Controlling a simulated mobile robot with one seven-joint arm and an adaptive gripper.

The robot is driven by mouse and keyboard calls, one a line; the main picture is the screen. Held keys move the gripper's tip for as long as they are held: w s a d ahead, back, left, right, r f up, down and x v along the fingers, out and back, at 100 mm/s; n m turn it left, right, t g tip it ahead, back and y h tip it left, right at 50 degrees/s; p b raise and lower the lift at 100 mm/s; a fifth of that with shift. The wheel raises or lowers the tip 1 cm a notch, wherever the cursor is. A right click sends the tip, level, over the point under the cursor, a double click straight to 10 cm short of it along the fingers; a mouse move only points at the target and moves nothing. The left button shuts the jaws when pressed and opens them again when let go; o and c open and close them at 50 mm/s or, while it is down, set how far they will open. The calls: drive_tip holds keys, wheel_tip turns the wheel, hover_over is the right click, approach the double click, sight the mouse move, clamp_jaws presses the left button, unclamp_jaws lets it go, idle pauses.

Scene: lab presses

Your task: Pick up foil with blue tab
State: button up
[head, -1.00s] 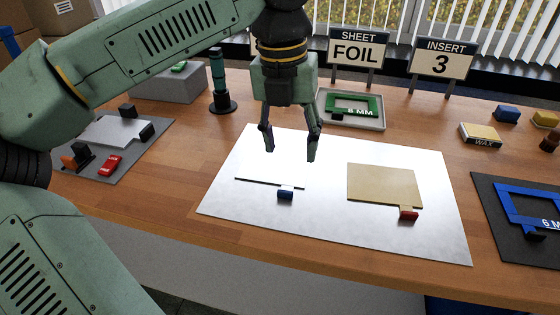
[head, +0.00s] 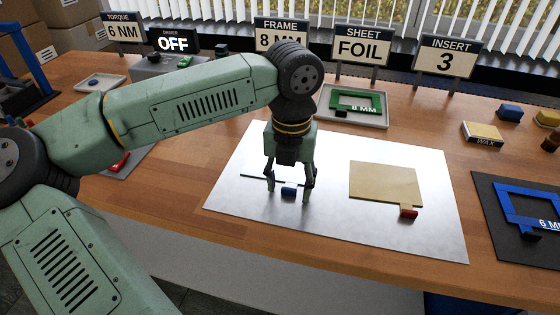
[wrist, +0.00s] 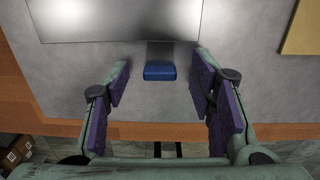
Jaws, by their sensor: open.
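The foil is a thin shiny sheet lying on the silver mat; in the head view only its thin dark edge (head: 257,177) shows, partly hidden by my gripper. In the wrist view the foil (wrist: 115,22) is a bright grey panel. Its blue tab (head: 289,192) sticks out on the near side. My gripper (head: 289,198) points down with its fingers on either side of the tab. In the wrist view my gripper (wrist: 160,90) is open and empty, and the blue tab (wrist: 160,72) sits between the fingers, apart from both, just beyond their middle.
A tan sheet with a red tab (head: 408,213) lies to the right on the silver mat (head: 330,225). A blue frame (head: 505,205) on a dark mat is at far right. A green frame (head: 375,102) in a tray and several signs stand behind. The table's front edge is near.

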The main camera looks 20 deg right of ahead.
drive_tip(key=shift+f, duration=0.1)
drive_tip(key=shift+c, duration=0.4)
clamp_jaws()
idle(0.3)
